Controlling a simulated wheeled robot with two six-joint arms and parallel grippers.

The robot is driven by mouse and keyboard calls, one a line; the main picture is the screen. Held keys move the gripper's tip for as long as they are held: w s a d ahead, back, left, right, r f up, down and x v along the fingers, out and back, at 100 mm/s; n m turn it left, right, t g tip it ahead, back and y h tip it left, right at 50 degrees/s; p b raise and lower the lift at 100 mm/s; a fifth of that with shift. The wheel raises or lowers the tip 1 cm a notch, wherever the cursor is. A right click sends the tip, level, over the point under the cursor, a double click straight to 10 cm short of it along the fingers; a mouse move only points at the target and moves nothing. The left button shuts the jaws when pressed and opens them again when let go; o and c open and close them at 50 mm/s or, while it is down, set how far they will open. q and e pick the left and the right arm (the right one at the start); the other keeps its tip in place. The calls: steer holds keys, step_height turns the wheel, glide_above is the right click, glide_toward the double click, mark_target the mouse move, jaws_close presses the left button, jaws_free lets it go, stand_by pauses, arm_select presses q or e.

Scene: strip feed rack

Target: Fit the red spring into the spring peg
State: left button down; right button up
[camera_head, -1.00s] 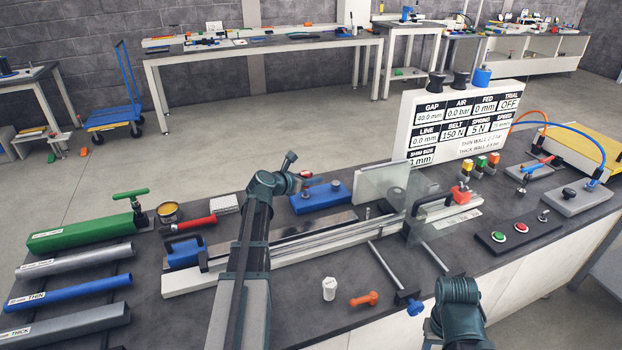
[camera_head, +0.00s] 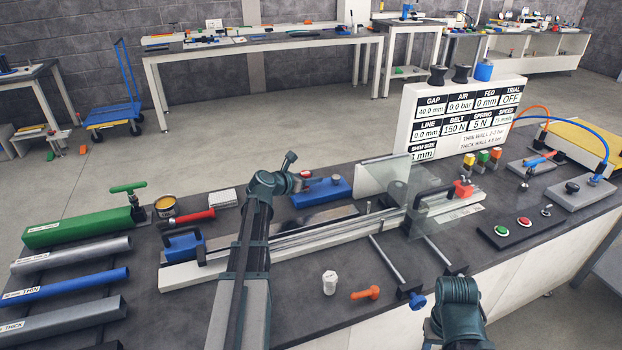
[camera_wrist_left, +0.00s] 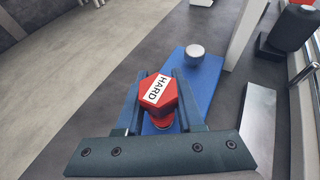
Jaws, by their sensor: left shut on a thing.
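My left gripper (camera_wrist_left: 157,108) is shut on the red spring (camera_wrist_left: 161,98), a red piece with a white "HARD" label on its top. In the wrist view it stands between the two fingers, over the near part of a blue block (camera_wrist_left: 211,75). I cannot tell whether its lower end touches the block. A round silver-topped piece (camera_wrist_left: 195,50) stands farther along the block. In the head view my left gripper (camera_head: 299,182) is at the left end of the blue block (camera_head: 325,192). I cannot make out the spring peg with certainty.
A long pale rail (camera_head: 330,235) with a clear guard plate (camera_head: 432,205) runs beside the block. A red-handled tool (camera_head: 188,220) and a tin (camera_head: 165,207) lie to the left. A white cylinder (camera_head: 329,283) and an orange bolt (camera_head: 366,293) are near the front edge.

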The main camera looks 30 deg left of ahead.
arm_select(q)
steer(key=shift+f, duration=0.25)
steer(key=shift+c, duration=2.2)
jaws_free()
steer(key=p+v, duration=0.5)
steer(key=v, duration=0.9)
steer(key=shift+w, duration=0.1)
